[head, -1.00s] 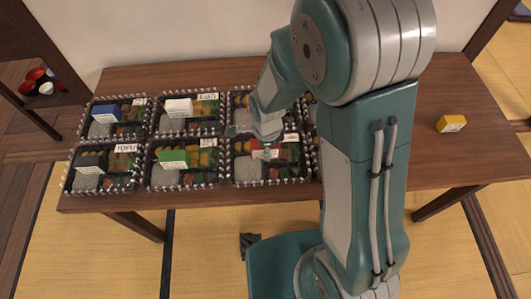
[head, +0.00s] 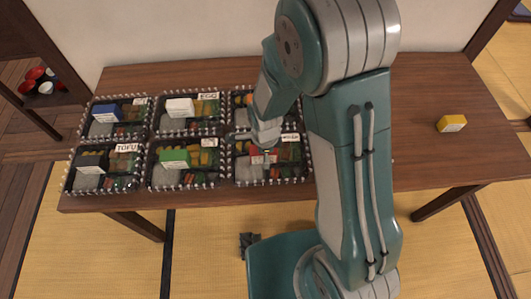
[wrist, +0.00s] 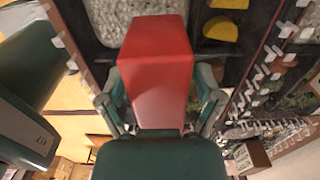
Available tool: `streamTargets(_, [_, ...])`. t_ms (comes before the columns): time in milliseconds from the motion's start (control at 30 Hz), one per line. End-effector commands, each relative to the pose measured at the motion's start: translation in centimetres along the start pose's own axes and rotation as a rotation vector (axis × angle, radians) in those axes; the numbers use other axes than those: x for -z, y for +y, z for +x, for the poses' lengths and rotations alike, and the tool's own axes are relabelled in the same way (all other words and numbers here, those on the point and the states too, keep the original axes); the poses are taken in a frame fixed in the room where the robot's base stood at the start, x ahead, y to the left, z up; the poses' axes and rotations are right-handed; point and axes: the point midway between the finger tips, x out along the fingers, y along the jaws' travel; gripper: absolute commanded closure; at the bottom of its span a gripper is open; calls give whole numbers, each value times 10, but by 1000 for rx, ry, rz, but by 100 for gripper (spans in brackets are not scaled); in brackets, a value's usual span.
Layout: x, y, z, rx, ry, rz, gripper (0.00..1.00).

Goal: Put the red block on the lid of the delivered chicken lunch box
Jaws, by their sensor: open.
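The red block (head: 264,158) is on the lunch box in the front row, third from the left, as far as the head view shows. That box's label (head: 289,138) is partly hidden by my arm, so I cannot read all of it. My gripper (head: 263,146) is low over this box. In the wrist view the red block (wrist: 157,65) stands between the two open fingers of my gripper (wrist: 160,108), one on each side. I cannot tell whether a finger still touches it.
Other lunch boxes bear a blue block (head: 107,113), a white block (head: 180,107), a green block (head: 174,158) and a dark block (head: 91,161). A yellow block (head: 451,123) lies on the bare right part of the wooden table (head: 430,165). My arm hides the table's middle.

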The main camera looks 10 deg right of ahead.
Motion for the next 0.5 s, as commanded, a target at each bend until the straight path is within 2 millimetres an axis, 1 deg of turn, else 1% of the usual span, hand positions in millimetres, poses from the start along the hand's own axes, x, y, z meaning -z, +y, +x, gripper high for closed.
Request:
streamTargets(133, [0, 0, -3, 1, 0, 0, 15])
streamTargets(233, [0, -1, -13, 3, -2, 0, 15])
streamTargets(367, [0, 0, -34, 5, -2, 1, 15])
streamTargets(500, [0, -1, -61, 6, -3, 0, 15])
